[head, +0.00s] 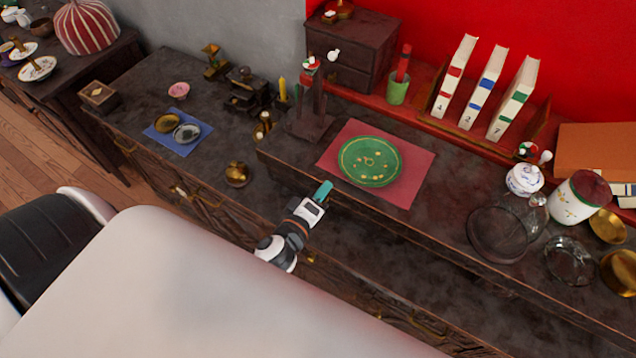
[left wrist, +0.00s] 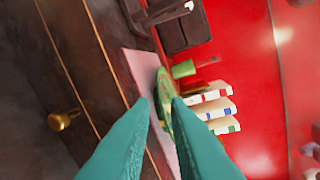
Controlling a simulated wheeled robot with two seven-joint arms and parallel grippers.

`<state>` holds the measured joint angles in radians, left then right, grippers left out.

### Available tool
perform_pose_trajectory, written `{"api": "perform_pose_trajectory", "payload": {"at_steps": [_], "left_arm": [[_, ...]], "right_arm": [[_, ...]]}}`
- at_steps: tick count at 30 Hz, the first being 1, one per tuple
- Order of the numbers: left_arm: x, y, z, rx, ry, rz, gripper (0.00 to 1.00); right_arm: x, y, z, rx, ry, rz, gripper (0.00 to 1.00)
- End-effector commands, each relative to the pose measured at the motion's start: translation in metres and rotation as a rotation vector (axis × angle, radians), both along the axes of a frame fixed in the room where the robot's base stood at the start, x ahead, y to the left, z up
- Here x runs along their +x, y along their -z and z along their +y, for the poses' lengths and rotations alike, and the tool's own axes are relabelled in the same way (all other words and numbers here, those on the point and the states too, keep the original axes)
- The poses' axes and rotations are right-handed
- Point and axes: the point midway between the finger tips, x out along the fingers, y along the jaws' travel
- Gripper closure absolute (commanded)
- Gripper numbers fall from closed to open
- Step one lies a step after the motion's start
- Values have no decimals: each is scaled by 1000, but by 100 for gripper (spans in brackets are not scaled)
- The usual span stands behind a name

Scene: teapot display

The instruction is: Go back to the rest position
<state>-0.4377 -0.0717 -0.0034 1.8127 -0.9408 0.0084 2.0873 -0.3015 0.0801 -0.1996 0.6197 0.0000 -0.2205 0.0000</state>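My left gripper (head: 323,190) is in front of the raised dark cabinet top, near the front edge by the red mat (head: 412,190). Its teal fingers also show in the left wrist view (left wrist: 163,100), where a gap separates their tips and nothing is held. The green plate (head: 370,161) on the mat lies beyond the fingers, apart from them. My right gripper is in neither view.
A glass jar (head: 497,232), a small white teapot (head: 524,179) and a white canister (head: 578,198) stand at right. Books (head: 483,87) line the back. A brass pot (head: 237,173) and blue mat (head: 178,145) are at left. Floor shows far left.

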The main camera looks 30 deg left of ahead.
Motion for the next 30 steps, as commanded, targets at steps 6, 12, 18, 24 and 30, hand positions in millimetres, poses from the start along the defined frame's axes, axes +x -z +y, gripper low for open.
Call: {"api": "perform_pose_trajectory", "payload": {"at_steps": [6,12,18,24,30], "left_arm": [[-18,-3,0,-1,0,-1,85],[-20,-5,0,-1,0,-1,85],[-20,-4,0,-1,0,-1,85],[-20,-4,0,3,-2,0,85],[-22,-12,22,151,-71,73,85]], "right_arm": [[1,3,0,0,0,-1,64],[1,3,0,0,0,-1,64],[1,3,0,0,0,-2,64],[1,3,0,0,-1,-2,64],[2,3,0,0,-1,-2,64]]}}
